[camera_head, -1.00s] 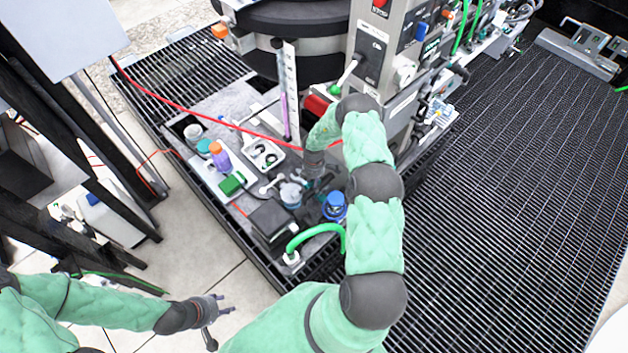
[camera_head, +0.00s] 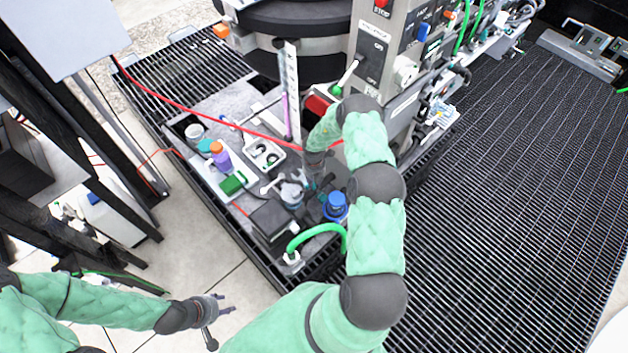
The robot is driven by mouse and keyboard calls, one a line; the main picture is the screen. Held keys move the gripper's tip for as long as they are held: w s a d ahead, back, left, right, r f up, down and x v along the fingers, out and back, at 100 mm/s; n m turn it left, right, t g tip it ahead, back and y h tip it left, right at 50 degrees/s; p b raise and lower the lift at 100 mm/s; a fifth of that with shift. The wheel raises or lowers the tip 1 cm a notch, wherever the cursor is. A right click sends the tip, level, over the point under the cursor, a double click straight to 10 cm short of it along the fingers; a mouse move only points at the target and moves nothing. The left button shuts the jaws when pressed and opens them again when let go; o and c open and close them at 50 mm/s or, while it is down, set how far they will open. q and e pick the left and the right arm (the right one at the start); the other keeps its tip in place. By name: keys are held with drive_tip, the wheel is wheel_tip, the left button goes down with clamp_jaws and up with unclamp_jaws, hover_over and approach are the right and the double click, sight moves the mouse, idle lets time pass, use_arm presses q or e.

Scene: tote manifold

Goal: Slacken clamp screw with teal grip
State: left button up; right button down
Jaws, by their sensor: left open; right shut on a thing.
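My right gripper (camera_head: 314,187) reaches down over the grey work deck from the machine side. It is shut on a small part there, apparently the clamp screw with the teal grip (camera_head: 323,190); only a small teal patch shows, and the fingers and my arm hide most of it. My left gripper (camera_head: 222,307) is open and empty above the floor at the lower left, well apart from the deck.
Close to my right gripper stand a blue-capped bottle (camera_head: 335,205), a grey jar (camera_head: 291,195), a black box (camera_head: 270,218) and a green hose (camera_head: 316,233). A red cable (camera_head: 235,125) crosses the deck.

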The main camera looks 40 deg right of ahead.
drive_tip(key=n, duration=0.3)
drive_tip(key=shift+n, duration=0.3)
drive_tip(key=n, duration=0.3)
drive_tip(key=shift+s+n, duration=0.1)
drive_tip(key=shift+n, duration=0.2)
drive_tip(key=n+p, duration=0.1)
drive_tip(key=n, duration=0.3)
drive_tip(key=shift+s+a+n, duration=0.1)
drive_tip(key=shift+n, duration=0.2)
drive_tip(key=n, duration=0.3)
drive_tip(key=shift+n, duration=0.3)
drive_tip(key=n, duration=0.3)
drive_tip(key=shift+s+n, duration=0.1)
drive_tip(key=shift+n, duration=0.3)
drive_tip(key=n, duration=0.4)
drive_tip(key=shift+d+p, duration=0.2)
drive_tip(key=shift+p, duration=0.15)
drive_tip(key=n, duration=0.4)
drive_tip(key=shift+s, duration=0.1)
drive_tip(key=shift+d+n, duration=0.1)
drive_tip(key=shift+n, duration=1.8)
